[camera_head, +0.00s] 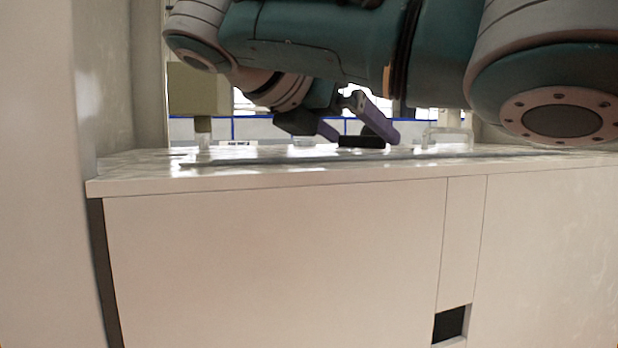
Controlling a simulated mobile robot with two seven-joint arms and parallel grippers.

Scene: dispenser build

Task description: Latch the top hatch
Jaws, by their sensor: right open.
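The white dispenser top (250,176) is seen almost edge-on, just below my right arm. A thin raised line runs along this top and may be the edge of the top hatch, but the flat angle does not let me tell. A small black piece (362,141) lies low on the top; I cannot tell whether it is a latch or a handle. My right gripper (360,136) reaches down from above, its purple-grey fingers spread apart close beside the black piece. I cannot tell whether they touch it. My left gripper is not in view.
A beige block on a short post (200,90) stands at the back left. A clear or pale fitting (447,130) stands at the back right. A white wall or panel (45,180) rises on the left. The front face has a small dark opening (449,324) low right.

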